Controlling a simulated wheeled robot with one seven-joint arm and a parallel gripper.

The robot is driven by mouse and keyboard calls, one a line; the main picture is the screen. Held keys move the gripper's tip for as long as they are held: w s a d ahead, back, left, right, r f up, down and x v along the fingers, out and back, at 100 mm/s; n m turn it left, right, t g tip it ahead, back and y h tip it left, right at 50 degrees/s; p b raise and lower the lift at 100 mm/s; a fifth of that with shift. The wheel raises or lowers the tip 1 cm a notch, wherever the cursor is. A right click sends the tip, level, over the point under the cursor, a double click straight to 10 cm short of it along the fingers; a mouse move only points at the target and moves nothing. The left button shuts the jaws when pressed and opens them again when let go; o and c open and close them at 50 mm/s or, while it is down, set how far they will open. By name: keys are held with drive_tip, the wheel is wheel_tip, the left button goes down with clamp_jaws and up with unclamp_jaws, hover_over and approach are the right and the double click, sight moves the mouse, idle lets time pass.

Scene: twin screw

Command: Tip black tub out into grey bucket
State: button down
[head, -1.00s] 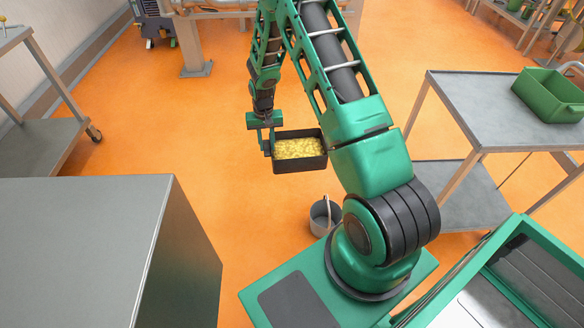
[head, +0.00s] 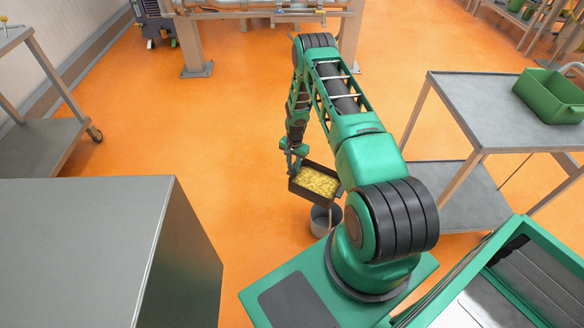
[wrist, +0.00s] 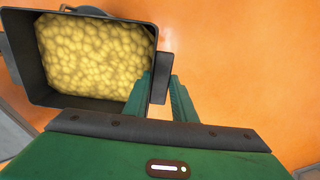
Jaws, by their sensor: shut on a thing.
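The black tub (head: 294,186) is full of yellow lumpy pieces (head: 317,181) and is held off the floor in the head view. It also shows in the wrist view (wrist: 22,62), with the yellow pieces (wrist: 95,55) still inside. My gripper (head: 290,163) is shut on the tub's side; its fingers (wrist: 165,95) show at the tub's right wall in the wrist view. The grey bucket (head: 317,224) stands on the orange floor by my base. In the head view the tub overlaps and partly hides the bucket. I cannot tell the height between them.
A grey cabinet (head: 90,240) stands at the left front. A grey metal table (head: 480,110) with a green bin (head: 550,97) stands at the right. Orange floor (head: 220,130) is open at the left and behind my arm.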

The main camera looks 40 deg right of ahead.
drive_tip(key=shift+s+d+r+t+y, duration=0.1)
drive_tip(key=shift+s+r+t+y, duration=0.25)
drive_tip(key=shift+r, duration=0.8)
drive_tip(key=shift+s+d+r+t+y, duration=0.15)
drive_tip(key=shift+r+t, duration=0.45)
drive_tip(key=shift+r, duration=0.55)
drive_tip(key=shift+s+d+r+t+y, duration=0.15)
drive_tip(key=shift+r+t, duration=0.3)
drive_tip(key=shift+r, duration=0.7)
drive_tip(key=s+d+r+t+y, duration=0.2)
drive_tip(key=s+r+t, duration=0.2)
drive_tip(key=r, duration=0.3)
drive_tip(key=shift+s, duration=0.15)
drive_tip(key=shift+s+r, duration=0.1)
drive_tip(key=shift+s+d+r+t+y, duration=0.25)
drive_tip(key=shift+s+r+t, duration=0.1)
drive_tip(key=shift+s, duration=0.15)
drive_tip(key=shift+s+d+r+t+y, duration=0.1)
drive_tip(key=shift+s+d+r+t, duration=0.2)
drive_tip(key=shift+s, duration=0.2)
drive_tip(key=shift+s+d+r+t+y, duration=0.2)
drive_tip(key=shift+s+r+t, duration=0.15)
drive_tip(key=shift+s, duration=0.15)
